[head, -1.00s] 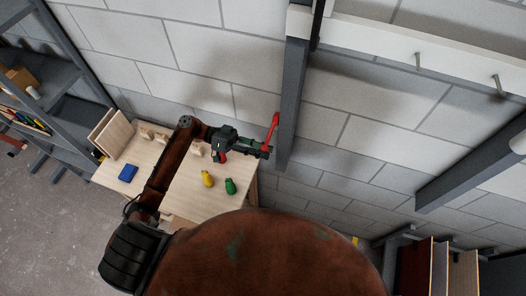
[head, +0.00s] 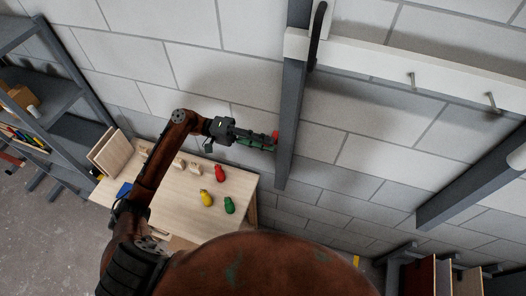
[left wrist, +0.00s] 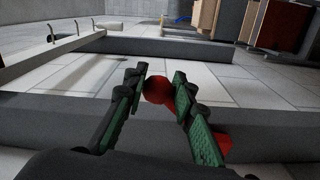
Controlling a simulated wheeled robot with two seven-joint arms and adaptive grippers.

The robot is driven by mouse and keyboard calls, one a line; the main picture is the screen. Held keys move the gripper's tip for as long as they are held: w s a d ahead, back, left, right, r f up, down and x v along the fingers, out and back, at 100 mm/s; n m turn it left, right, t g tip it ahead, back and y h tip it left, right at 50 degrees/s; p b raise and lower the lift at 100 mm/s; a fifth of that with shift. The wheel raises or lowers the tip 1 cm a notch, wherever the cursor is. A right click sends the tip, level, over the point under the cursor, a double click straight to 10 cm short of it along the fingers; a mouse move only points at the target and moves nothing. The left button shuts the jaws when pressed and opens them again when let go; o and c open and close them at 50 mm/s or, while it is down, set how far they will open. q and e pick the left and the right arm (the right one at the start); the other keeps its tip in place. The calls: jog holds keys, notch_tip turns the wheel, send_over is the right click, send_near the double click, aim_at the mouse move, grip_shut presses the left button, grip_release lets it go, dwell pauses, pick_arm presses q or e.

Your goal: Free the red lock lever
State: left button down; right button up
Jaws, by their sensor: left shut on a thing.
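The red lock lever (head: 275,134) shows in the head view only as a small red end at the side of the dark grey post (head: 291,110). My left gripper (head: 272,143) reaches it from the left and is shut on it. In the left wrist view the lever's round red knob (left wrist: 158,90) sits between the two green-padded fingers (left wrist: 160,98). Another red part (left wrist: 222,144) shows low, behind the right finger. The rest of the lever is hidden by the gripper. My right gripper is out of view.
A light wooden table (head: 184,204) stands below my left arm, with red (head: 220,173), yellow (head: 206,198) and green (head: 229,205) pieces on it. A white batten with hooks (head: 385,66) runs right from the post. A black handle (head: 318,35) is above. Shelves (head: 40,75) stand left.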

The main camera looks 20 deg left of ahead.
pick_arm(q)
jog(key=shift+w+r+n, duration=0.4)
jog(key=shift+w+r, duration=0.45)
jog(key=shift+w, duration=0.05)
jog(key=shift+w+a+r, duration=0.1)
jog(key=shift+r, duration=0.2)
jog(key=c, duration=1.7)
grip_release()
jog(key=shift+o, duration=0.5)
jog(key=shift+w, duration=0.15)
jog(key=a, duration=1.2)
jog(key=shift+s+f, duration=0.2)
jog(key=shift+f, duration=0.05)
